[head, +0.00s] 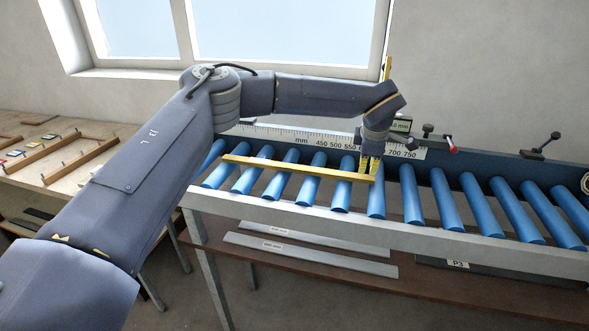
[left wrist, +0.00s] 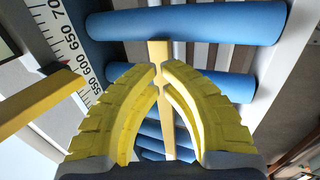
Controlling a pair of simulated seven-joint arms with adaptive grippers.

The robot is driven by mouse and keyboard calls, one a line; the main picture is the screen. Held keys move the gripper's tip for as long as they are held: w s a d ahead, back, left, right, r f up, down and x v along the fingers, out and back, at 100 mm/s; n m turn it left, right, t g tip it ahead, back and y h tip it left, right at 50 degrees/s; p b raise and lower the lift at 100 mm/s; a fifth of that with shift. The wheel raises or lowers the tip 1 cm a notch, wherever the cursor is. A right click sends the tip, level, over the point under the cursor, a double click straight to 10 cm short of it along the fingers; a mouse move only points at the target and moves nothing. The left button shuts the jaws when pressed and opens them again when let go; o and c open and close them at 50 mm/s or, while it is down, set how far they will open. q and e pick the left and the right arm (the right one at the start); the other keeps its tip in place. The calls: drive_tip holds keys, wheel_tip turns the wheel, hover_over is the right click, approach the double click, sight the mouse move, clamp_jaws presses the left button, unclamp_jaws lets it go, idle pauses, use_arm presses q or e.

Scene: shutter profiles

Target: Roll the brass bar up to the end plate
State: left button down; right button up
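The brass bar (head: 300,170) is a long, thin yellow strip lying lengthwise across several blue rollers. My left gripper (head: 369,168) is over its right end, fingers pointing down. In the left wrist view my yellow fingers (left wrist: 158,78) are drawn close together on the bar (left wrist: 159,50), one on each side. A short end of the bar sticks out past the fingertips; the rest runs back over the rollers. The fingertips hide part of the bar. I cannot clearly pick out the end plate. My right gripper does not show.
Bare blue rollers (head: 453,203) lie to the right. A millimetre scale (head: 312,139) runs along the back. A yellow upright (head: 387,69) and small display (head: 401,125) stand behind the gripper. Clamps (head: 545,145) sit on the back rail. Grey strips (head: 310,255) lie on the shelf below.

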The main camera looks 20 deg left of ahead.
sight(382, 187)
use_arm(q)
drive_tip(key=shift+f, duration=2.2)
idle(0.5)
drive_tip(key=shift+r, duration=0.15)
drive_tip(key=shift+r, duration=0.45)
drive_tip(key=shift+w+d, duration=0.15)
drive_tip(key=shift+d, duration=1.15)
drive_tip(key=shift+w+d, duration=0.15)
drive_tip(key=shift+d, duration=1.15)
drive_tip(key=shift+f, duration=0.8)
drive_tip(key=shift+r, duration=0.2)
drive_tip(key=shift+r, duration=0.6)
